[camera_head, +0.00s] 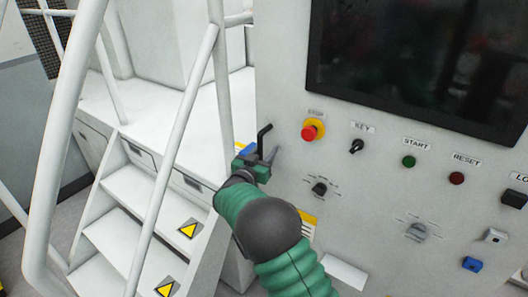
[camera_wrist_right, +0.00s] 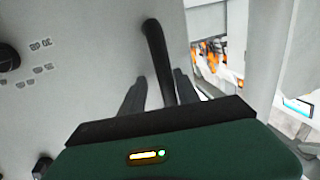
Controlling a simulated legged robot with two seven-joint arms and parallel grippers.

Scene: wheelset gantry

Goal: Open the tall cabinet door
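The tall cabinet (camera_head: 285,100) is a pale grey panel filling the right of the head view. A black bent handle (camera_head: 264,132) stands out near its left edge. My right gripper (camera_head: 262,157), on a green arm, is at this handle. In the wrist view the handle (camera_wrist_right: 157,50) runs down between the two dark fingers of the right gripper (camera_wrist_right: 158,88). The fingers are apart, with a small gap on each side of the handle. The handle's lower end is hidden behind the gripper body. The door looks closed. My left gripper is in neither view.
The panel carries a dark screen (camera_head: 420,60), a red stop button (camera_head: 312,130), a key switch (camera_head: 357,146) and several other knobs and buttons. White stairs (camera_head: 130,190) with railings (camera_head: 165,170) stand close on the left of my right arm.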

